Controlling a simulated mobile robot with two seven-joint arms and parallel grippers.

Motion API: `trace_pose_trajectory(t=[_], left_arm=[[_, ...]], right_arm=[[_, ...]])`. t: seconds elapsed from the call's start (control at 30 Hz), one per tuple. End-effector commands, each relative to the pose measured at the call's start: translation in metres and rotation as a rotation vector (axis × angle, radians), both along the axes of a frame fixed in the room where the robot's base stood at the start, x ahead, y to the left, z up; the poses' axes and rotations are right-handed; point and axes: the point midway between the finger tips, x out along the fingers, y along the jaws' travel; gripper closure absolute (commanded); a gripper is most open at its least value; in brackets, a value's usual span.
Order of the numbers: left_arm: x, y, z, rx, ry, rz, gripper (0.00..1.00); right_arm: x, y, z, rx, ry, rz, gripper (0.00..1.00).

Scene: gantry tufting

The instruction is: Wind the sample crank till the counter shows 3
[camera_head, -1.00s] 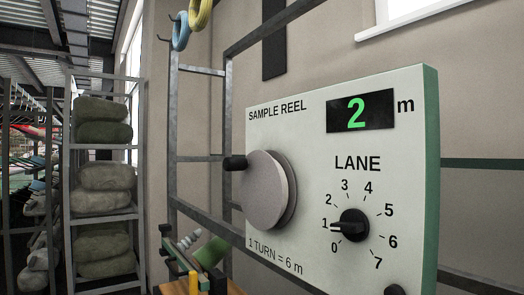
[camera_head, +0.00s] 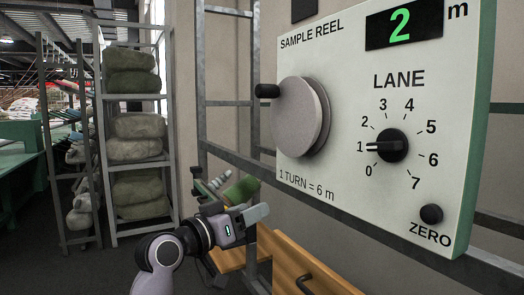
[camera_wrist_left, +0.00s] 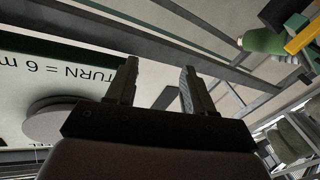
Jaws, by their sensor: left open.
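The sample crank is a grey disc (camera_head: 302,117) on the pale "SAMPLE REEL" panel (camera_head: 330,165), with a black handle knob (camera_head: 267,91) at its upper left. The counter (camera_head: 403,28) shows a green 2, followed by "m". Printing below the disc reads "1 TURN = 6 m". My left gripper (camera_head: 245,210) is open and empty, below and left of the disc and apart from it. In the left wrist view its two fingers (camera_wrist_left: 158,68) stand apart, with the disc (camera_wrist_left: 62,122) upside down at lower left. My right gripper is out of view.
The panel also has a LANE dial (camera_head: 391,146) pointing at 1 and a black ZERO button (camera_head: 431,214). Grey frame bars run behind the panel. A wooden drawer unit (camera_head: 300,265) stands below. A shelf rack (camera_head: 105,150) with rolled bundles stands at left.

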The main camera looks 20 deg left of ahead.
Motion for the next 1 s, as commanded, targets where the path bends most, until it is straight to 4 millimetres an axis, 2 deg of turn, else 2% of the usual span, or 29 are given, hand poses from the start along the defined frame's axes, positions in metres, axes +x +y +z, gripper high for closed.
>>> trace_pose_trajectory(t=[0.03,0.2,0.3,0.4,0.5,0.63,1.0], left_arm=[[-0.003,0.001,0.031,-0.015,-0.051,-0.022,0.47],[-0.025,-0.001,0.119,-0.044,-0.192,-0.12,0.47],[-0.043,-0.003,0.16,-0.049,-0.264,-0.174,0.47],[-0.06,-0.004,0.189,-0.048,-0.32,-0.216,0.47],[-0.071,-0.004,0.206,-0.045,-0.354,-0.241,0.47],[-0.073,-0.007,0.216,-0.043,-0.369,-0.256,0.47],[-0.033,-0.035,0.236,-0.045,-0.367,-0.256,0.47]], right_arm=[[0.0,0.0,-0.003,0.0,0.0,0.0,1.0],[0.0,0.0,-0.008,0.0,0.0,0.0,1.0],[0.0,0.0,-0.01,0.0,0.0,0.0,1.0],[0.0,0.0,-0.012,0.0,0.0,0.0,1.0],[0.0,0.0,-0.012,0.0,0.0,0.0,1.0],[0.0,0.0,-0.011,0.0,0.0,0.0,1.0],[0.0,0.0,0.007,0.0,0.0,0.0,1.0]])
